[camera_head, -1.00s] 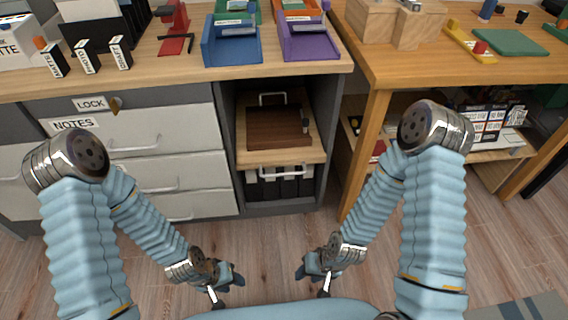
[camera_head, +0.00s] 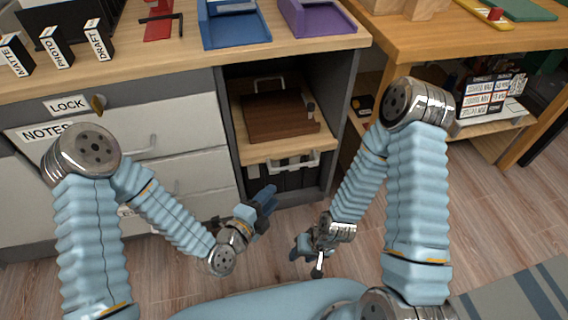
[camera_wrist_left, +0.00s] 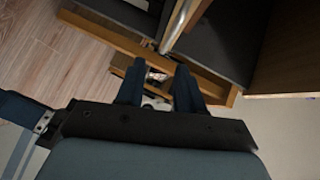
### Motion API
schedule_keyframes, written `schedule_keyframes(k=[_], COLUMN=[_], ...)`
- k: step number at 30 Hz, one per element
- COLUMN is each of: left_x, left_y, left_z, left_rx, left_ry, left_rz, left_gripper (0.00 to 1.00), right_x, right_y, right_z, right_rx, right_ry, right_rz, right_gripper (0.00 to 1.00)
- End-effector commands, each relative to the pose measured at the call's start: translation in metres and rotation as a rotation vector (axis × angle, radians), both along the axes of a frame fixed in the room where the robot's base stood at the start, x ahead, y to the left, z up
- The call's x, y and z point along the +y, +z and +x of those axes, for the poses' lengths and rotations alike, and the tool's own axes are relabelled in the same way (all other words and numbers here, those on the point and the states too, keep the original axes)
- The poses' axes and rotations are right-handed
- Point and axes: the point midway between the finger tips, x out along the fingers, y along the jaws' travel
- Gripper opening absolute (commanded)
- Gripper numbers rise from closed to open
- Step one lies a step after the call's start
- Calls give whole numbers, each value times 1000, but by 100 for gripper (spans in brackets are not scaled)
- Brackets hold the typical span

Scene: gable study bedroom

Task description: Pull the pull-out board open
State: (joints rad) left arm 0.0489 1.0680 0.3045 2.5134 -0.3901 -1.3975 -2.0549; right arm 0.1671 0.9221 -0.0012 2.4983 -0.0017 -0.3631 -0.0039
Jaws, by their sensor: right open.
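The pull-out board (camera_head: 288,147) is a light wooden shelf in the open bay of the grey desk unit. A pale bar handle (camera_head: 293,161) is along its front, and a brown wooden case (camera_head: 277,122) rests on it. I see no clear sign of it standing out from the bay. My left gripper (camera_head: 264,199) is in front of the bay, below and left of the handle, apart from it. In the left wrist view its two dark fingers (camera_wrist_left: 158,88) are spread with nothing clearly between them. My right gripper (camera_head: 306,250) is open and empty, lower and above the floor.
Grey drawers (camera_head: 180,165) are left of the bay, with a LOCK label and a NOTES label above. Dark upright items (camera_head: 285,178) stand under the board. A second wooden desk (camera_head: 430,45) is at the right. Wooden floor (camera_head: 470,215) is clear at the right.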

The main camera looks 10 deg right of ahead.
Motion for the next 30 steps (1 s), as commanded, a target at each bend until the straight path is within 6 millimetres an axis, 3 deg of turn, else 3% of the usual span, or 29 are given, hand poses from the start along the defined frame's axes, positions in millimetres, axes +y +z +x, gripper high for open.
schedule_keyframes(k=[8, 21, 30], left_x=[-18, -82, -98], left_y=[8, -7, -10], left_z=[15, 83, 100], left_rx=[-100, -95, -94], left_ry=[-9, -8, -10], left_rz=[28, 28, 30], left_gripper=[37, 37, 37], right_x=[-1, 1, 1], right_y=[1, 4, 4], right_z=[0, -1, -1], right_rx=[1, 1, 1], right_ry=[-1, 2, 2], right_rz=[-1, 1, 1], right_gripper=[43, 43, 43])
